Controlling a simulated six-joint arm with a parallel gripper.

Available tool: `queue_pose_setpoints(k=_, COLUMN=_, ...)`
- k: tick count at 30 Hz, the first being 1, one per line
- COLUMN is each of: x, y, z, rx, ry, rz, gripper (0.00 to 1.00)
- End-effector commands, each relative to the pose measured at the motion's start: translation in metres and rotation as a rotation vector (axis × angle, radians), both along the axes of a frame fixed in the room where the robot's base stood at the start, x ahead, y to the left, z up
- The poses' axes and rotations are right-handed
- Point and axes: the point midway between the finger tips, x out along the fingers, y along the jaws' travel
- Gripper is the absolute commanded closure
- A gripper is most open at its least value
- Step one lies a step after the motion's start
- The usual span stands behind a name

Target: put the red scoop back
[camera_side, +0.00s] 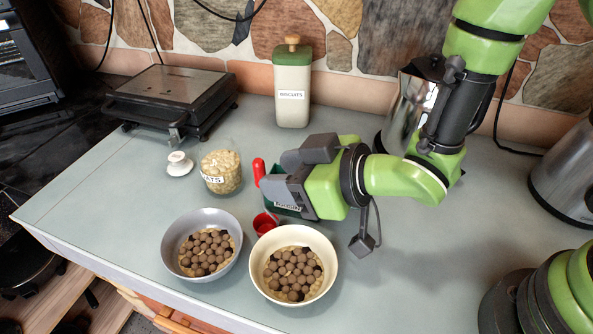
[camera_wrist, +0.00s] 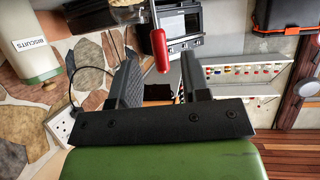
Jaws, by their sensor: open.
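A red handle (camera_side: 258,172) stands up just left of my gripper (camera_side: 272,178) in the side view. A red scoop cup (camera_side: 265,224) shows lower down, behind the cream bowl; my gripper hides whether they join. In the wrist view the red handle (camera_wrist: 160,52), with a thin metal shaft, lies between the tips of my two apart fingers (camera_wrist: 158,68), closer to the left one. My gripper is open and points left. A green labelled container (camera_side: 285,208) sits under my gripper, partly hidden by it.
A grey bowl (camera_side: 172,262) and a cream bowl (camera_side: 257,285) hold brown balls. A glass oats jar (camera_side: 222,172) and white knob lid (camera_side: 179,164) stand left.

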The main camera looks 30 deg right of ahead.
Motion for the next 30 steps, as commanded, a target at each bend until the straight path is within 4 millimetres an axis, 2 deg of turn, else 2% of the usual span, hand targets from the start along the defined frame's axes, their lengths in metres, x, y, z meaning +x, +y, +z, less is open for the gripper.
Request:
queue_pose_setpoints(k=7, x=-0.014, y=-0.01, z=0.008, rx=0.001, ry=0.001, rz=0.0, gripper=0.57)
queue_pose_setpoints(k=14, x=-0.014, y=-0.011, z=0.009, rx=0.001, ry=0.0, rz=-0.003, gripper=0.57)
queue_pose_setpoints(k=17, x=-0.009, y=-0.018, z=0.018, rx=0.008, ry=0.012, rz=-0.037, gripper=0.57)
queue_pose_setpoints(k=20, x=0.002, y=-0.037, z=0.041, rx=0.023, ry=0.05, rz=-0.123, gripper=0.57)
queue_pose_setpoints(k=24, x=0.009, y=-0.084, z=0.087, rx=0.055, ry=0.151, rz=-0.294, gripper=0.57)
queue_pose_setpoints(k=26, x=0.005, y=-0.106, z=0.105, rx=0.069, ry=0.203, rz=-0.362, gripper=0.57)
queue_pose_setpoints(k=30, x=-0.023, y=-0.152, z=0.141, rx=0.108, ry=0.324, rz=-0.498, gripper=0.57)
